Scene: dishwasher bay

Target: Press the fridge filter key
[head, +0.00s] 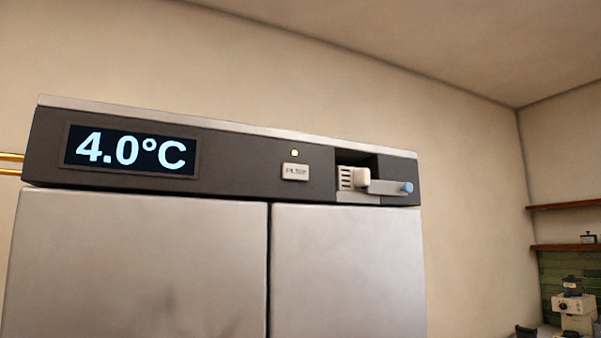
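The fridge (140,255) fills the lower left and middle of the head view, with two steel doors below a dark top panel (240,165). The display (131,151) at the panel's left reads 4.0°C. Neither of my grippers shows in this view, and nothing covers the key.
Right of the key, an open recess holds a slotted white part (353,178), with a flap (385,187) and blue knob (407,188) sticking out. Brass pipes (10,164) run at the far left. A coffee machine (574,306) and shelves (566,247) stand at the far right.

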